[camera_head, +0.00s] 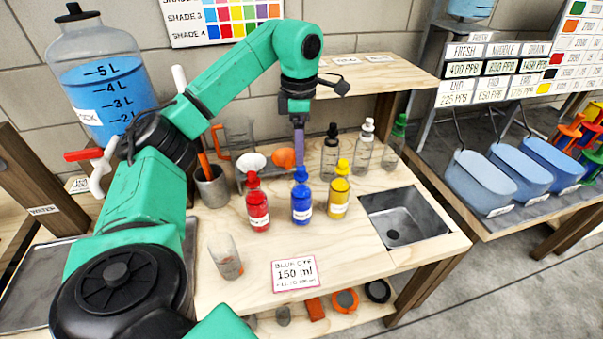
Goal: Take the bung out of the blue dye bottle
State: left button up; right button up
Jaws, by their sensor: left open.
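The blue dye bottle (302,210) stands upright on the wooden worktop, between a red bottle (257,207) and a yellow bottle (339,192). A blue bung or cap (300,175) sits in its neck. My left gripper (299,160) hangs from the green arm, pointing down just above and behind the blue bottle's top in the picture. It is open, and its fingers are seen nearly edge-on. I cannot tell how far apart the fingers and the bung are. My right gripper is not in view.
Several clear bottles (362,150) stand behind at right. A steel sink (405,215) is cut into the worktop at right. A grey cup (211,188) stands left. A large blue-filled jar (100,85) is at far left.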

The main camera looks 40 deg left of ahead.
aim_at(301, 174)
pick_arm(q)
jog(key=f, duration=0.2)
jog(key=w+a+f, duration=0.1)
jog(key=shift+w+f+p, duration=0.1)
jog(key=shift+p, duration=0.3)
jog(key=f, duration=0.1)
jog(key=f+p, duration=0.1)
jog(key=f, duration=0.2)
jog(key=shift+s+d, duration=0.2)
jog(key=shift+d, duration=0.15)
jog(key=shift+s+d+f, duration=0.1)
jog(key=shift+f, duration=0.15)
jog(key=shift+c, duration=0.4)
jog(key=shift+w+f, duration=0.1)
jog(key=shift+w, duration=0.1)
jog(key=c, duration=0.5)
grip_shut()
jog(key=shift+s, duration=0.1)
